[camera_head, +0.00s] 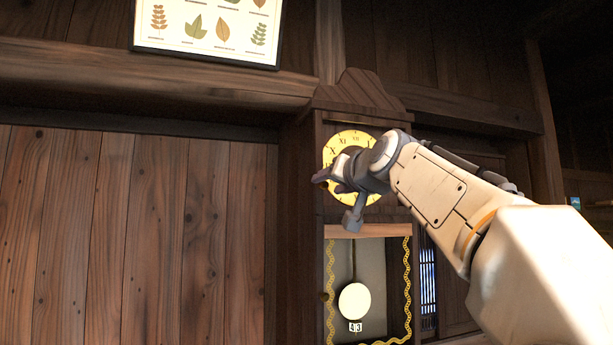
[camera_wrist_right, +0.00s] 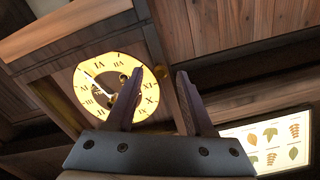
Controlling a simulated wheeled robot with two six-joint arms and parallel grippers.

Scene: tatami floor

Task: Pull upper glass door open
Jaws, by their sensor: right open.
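The wall clock (camera_head: 300,150) has a dark wooden case and a round yellow dial (camera_head: 336,150) with Roman numerals in its upper part. The upper door lies over this dial; its glass is hard to make out. My right gripper (camera_head: 326,182) is in front of the dial's lower left and hides part of it. In the right wrist view the two fingers (camera_wrist_right: 160,82) stand apart, with the dial (camera_wrist_right: 90,72) behind and to the left. My left gripper is out of view.
Below the dial is a lower compartment with a yellow patterned border (camera_head: 330,270) and a round pendulum (camera_head: 354,301). A framed leaf chart (camera_head: 208,28) hangs at upper left. Plank wall (camera_head: 140,230) fills the left side. My right arm covers much of the right side.

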